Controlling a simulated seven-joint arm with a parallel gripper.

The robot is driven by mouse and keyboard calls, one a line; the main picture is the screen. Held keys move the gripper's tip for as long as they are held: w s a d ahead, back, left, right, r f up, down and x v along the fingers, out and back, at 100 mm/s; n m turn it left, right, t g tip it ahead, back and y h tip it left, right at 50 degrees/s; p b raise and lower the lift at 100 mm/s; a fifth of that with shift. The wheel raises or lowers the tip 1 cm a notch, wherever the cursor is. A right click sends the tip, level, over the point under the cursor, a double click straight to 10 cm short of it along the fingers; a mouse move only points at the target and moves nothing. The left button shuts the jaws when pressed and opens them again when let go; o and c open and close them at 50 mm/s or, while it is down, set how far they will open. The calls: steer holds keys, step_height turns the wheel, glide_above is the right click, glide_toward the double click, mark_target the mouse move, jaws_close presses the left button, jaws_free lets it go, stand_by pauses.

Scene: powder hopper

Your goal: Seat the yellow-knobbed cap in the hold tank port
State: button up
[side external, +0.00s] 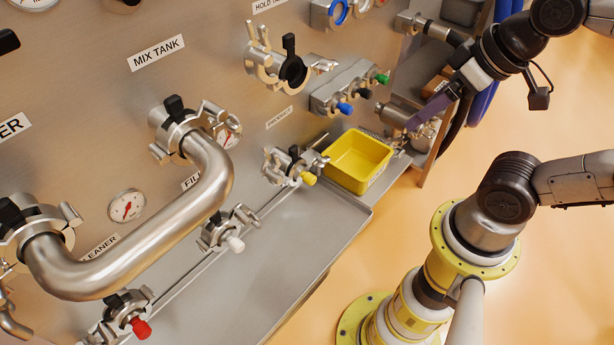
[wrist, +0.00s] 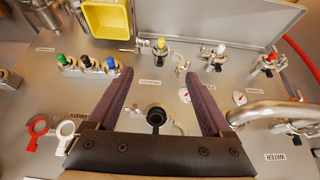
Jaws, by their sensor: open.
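The yellow-knobbed cap (side external: 309,178) sits at a clamped fitting on the panel beside the yellow bin. It also shows in the wrist view (wrist: 161,43), beyond my fingertips. The hold tank port (side external: 276,74) is a metal fitting with clamp arms and a black knob, under the HOLD TANK label. In the wrist view a fitting with a black knob (wrist: 156,116) lies between my fingers, partly hidden by my gripper's body. My gripper (wrist: 158,75) has two purple fingers spread wide, with nothing held. In the side view it (side external: 420,115) is right of the panel fittings, away from the cap.
A block with blue, black and green knobs (side external: 345,90) is on the panel. A thick bent pipe (side external: 130,265) projects at left. White-knobbed (side external: 234,243) and red-knobbed (side external: 140,328) fittings are lower down.

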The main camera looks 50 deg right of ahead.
steer(key=shift+t, duration=0.8)
steer(key=w+f, duration=0.2)
steer(key=w, duration=0.2)
steer(key=w+f, duration=0.2)
steer(key=w, duration=0.3)
steer(key=w+f, duration=0.2)
steer(key=w, duration=0.3)
steer(key=shift+a+f, duration=0.3)
steer(key=shift+a, duration=0.1)
steer(key=shift+c, duration=0.8)
steer(key=t, duration=0.3)
glide_above(314, 180)
steer(key=s, duration=0.1)
step_height(314, 180, down, 19)
steer(key=s+f+t, duration=0.2)
steer(key=s+f, duration=0.3)
steer(key=s, duration=0.1)
steer(key=shift+x, duration=4.9)
steer(key=shift+d, duration=0.1)
jaws_close()
